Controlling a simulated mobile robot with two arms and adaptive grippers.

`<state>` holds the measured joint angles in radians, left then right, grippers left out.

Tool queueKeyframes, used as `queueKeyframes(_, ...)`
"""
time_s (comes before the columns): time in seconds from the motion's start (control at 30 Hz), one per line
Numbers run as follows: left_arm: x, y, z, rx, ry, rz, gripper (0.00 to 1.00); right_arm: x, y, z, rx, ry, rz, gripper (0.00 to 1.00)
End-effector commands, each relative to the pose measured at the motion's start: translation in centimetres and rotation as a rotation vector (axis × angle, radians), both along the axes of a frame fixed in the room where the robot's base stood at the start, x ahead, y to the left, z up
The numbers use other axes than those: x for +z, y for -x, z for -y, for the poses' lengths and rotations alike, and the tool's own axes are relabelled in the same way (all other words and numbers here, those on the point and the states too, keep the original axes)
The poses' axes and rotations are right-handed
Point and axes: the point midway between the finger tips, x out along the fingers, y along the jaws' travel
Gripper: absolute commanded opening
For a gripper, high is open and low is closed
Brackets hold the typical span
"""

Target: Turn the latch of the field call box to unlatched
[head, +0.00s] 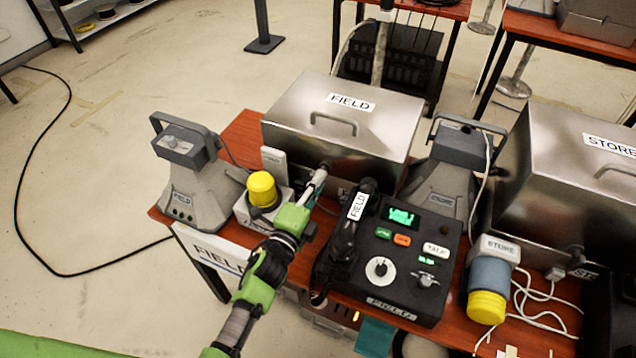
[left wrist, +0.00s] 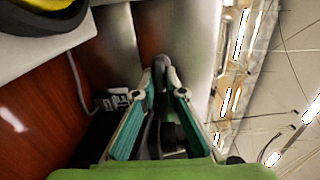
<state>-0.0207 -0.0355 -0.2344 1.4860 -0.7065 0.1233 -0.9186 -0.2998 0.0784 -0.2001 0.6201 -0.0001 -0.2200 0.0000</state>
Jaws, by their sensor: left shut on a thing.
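The field call box (head: 330,135) is a brushed metal box with a FIELD label and a lid handle, standing on the red-brown table. Its latch (left wrist: 162,66) is a dark rounded knob on the box's front face; in the head view my gripper mostly covers it. My left gripper (head: 321,172) reaches the front of the box from below. In the left wrist view its green fingers (left wrist: 163,84) are closed around the latch. The latch's exact angle is hard to tell. My right gripper is not in view.
A yellow-topped beacon (head: 262,189) stands just left of my arm. A black FIELD phone console (head: 405,255) with a handset (head: 345,240) is close on the right. Grey horns (head: 190,180) stand on both sides of the box. A STORE box (head: 580,170) is further right.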

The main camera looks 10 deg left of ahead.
Motion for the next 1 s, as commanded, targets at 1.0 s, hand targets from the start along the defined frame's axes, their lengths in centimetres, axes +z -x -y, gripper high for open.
queueKeyframes(1.0,-0.2,2.7,-0.8,-0.001,-0.006,-0.001,0.28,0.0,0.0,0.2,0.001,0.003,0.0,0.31)
